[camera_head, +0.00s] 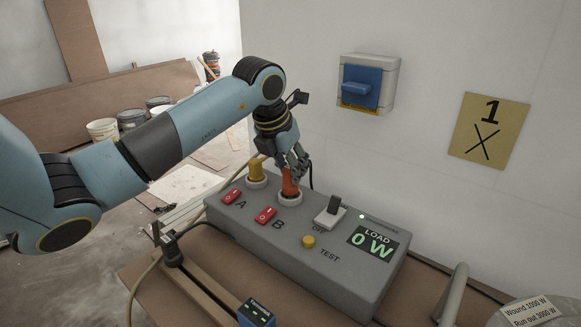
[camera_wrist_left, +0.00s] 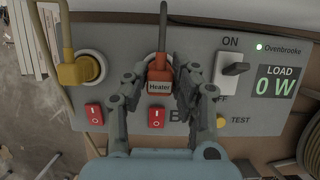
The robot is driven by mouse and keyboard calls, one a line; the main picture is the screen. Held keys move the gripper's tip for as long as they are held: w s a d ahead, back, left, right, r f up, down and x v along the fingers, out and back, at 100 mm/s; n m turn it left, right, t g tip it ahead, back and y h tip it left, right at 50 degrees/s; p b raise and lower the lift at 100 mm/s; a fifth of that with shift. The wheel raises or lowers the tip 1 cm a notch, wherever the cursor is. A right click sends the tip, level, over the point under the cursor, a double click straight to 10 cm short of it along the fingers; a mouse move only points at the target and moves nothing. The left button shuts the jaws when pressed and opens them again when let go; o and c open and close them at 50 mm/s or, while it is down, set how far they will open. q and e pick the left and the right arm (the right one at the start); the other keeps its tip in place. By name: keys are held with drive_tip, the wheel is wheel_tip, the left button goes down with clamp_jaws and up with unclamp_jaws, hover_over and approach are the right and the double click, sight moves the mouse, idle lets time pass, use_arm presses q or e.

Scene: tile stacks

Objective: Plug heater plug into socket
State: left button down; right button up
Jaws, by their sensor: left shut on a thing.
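The orange heater plug (camera_head: 290,182) stands at the round socket B (camera_head: 290,198) on the grey power box (camera_head: 330,262). In the left wrist view the plug (camera_wrist_left: 160,80), labelled "Heater", sits over that socket with its dark cord running up. I cannot tell how deep its pins are. My left gripper (camera_head: 294,172) is shut on the plug, and its fingers (camera_wrist_left: 160,88) flank it in the wrist view. A yellow plug (camera_head: 256,170) sits in socket A beside it. My right gripper is not in view.
The box has red switches (camera_head: 265,215), a dark lever (camera_head: 334,205) near OFF, a yellow TEST button (camera_head: 308,242) and a display (camera_head: 371,243) reading 0 W. A blue-covered wall unit (camera_head: 362,86) and a sign (camera_head: 486,130) are behind. A cable reel (camera_head: 530,309) is at front right.

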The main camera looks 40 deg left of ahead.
use_arm(q)
drive_tip(key=shift+f+b, duration=0.65)
drive_tip(key=shift+f, duration=0.25)
drive_tip(key=c, duration=1)
unclamp_jaws()
drive_tip(key=shift+p+v, duration=2.5)
drive_tip(key=shift+v, duration=0.6)
drive_tip(key=v, duration=1.2)
